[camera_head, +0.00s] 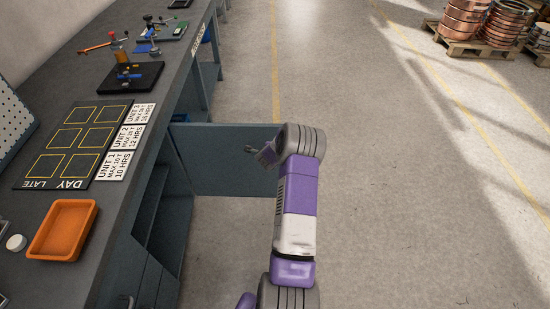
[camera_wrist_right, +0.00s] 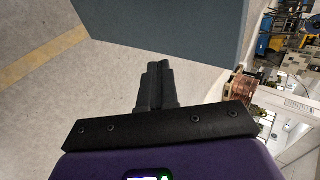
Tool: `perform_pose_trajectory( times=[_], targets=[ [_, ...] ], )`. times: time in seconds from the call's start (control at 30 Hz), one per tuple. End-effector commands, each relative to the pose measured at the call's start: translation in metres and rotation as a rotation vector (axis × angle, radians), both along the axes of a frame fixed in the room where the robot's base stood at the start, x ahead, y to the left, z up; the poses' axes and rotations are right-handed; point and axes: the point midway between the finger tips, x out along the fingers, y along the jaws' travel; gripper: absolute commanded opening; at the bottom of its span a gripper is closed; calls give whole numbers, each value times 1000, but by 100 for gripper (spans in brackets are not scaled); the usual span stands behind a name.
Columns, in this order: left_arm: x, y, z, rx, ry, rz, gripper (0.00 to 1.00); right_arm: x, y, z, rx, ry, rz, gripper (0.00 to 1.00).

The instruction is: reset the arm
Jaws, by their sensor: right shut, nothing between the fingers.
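My right arm reaches up the middle of the head view, over the floor beside the workbench (camera_head: 150,145). My right gripper (camera_head: 250,149) is at its far end, pointing left in front of the open blue-grey cabinet door (camera_head: 222,165). In the right wrist view the fingers of my right gripper (camera_wrist_right: 158,68) are together with nothing between them. The door panel (camera_wrist_right: 175,25) fills the top of that view beyond the fingertips; I cannot tell whether they touch it. My left gripper is not in view.
The bench holds an orange tray (camera_head: 35,251), a black board (camera_head: 25,180) with yellow squares, white unit cards (camera_head: 124,140) and several tools on dark mats. Copper coils (camera_head: 462,20) stand on pallets at the far right. The floor (camera_head: 400,200) to the right is clear.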

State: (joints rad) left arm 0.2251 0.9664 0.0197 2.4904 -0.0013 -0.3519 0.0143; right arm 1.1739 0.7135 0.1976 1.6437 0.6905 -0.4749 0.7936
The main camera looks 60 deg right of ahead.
Motion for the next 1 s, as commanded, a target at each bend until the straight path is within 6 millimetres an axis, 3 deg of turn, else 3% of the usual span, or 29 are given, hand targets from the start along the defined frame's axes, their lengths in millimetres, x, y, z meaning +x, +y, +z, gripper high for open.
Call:
perform_pose_trajectory(
  times=[0.03, 0.1, 0.43, 0.87, 1.0],
  targets=[
    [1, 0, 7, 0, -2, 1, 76, -2, 6, 15, -5, -2, 1, 0],
    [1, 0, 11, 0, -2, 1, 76, -6, 16, 25, -4, -1, 3, 0],
    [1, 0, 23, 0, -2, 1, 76, -23, 50, 58, -3, -3, 0, 0],
    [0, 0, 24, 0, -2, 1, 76, -24, 58, 61, -1, 1, 8, 0],
    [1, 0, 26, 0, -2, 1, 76, -2, 89, 47, 31, 48, 128, 0]
  ],
)
